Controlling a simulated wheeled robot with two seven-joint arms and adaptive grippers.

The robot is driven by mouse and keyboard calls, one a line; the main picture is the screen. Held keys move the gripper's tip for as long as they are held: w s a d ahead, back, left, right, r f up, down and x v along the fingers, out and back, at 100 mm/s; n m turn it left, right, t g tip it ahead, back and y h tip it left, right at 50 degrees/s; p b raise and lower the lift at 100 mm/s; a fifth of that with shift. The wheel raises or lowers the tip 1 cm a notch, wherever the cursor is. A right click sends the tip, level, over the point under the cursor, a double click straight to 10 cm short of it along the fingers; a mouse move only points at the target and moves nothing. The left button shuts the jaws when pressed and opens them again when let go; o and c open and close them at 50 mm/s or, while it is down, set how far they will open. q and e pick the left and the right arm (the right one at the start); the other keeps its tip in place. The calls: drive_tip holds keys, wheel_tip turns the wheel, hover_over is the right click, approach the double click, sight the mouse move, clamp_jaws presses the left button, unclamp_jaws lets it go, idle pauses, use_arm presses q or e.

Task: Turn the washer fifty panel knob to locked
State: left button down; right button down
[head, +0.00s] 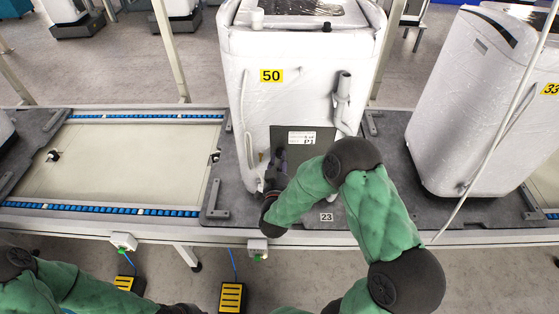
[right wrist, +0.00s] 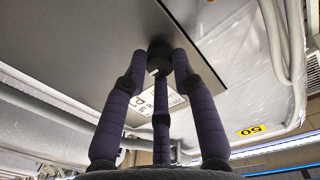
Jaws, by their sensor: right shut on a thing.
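The washer (head: 300,80) with the yellow 50 tag (head: 271,76) stands upright, wrapped in clear film, on a dark plate. Its grey panel (head: 310,168) with a white label (head: 302,138) is low on the front; the panel also shows in the right wrist view (right wrist: 85,50). My right gripper (head: 278,158) is at the panel's left part. In the right wrist view its purple fingers (right wrist: 160,68) are shut around the round black knob (right wrist: 159,52). The knob's pointer and any lock marking cannot be read. My left arm is at the lower left; its fingers are not seen.
Another wrapped washer (head: 470,110) with a 33 tag stands at the right. An empty tan conveyor section (head: 130,160) with blue roller strips lies at the left. A hose (head: 342,100) hangs on the washer's front. Yellow pedals (head: 232,297) are on the floor.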

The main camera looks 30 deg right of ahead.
drive_tip(key=shift+m, duration=0.3)
drive_tip(key=m+b, duration=0.3)
drive_tip(key=shift+m, duration=0.3)
drive_tip(key=m+b, duration=0.3)
drive_tip(key=shift+d, duration=0.1)
drive_tip(key=shift+s+d+m+y+b, duration=0.1)
drive_tip(key=shift+m+y+b, duration=0.4)
drive_tip(key=shift+m+b, duration=4.7)
drive_tip(key=c, duration=1)
unclamp_jaws()
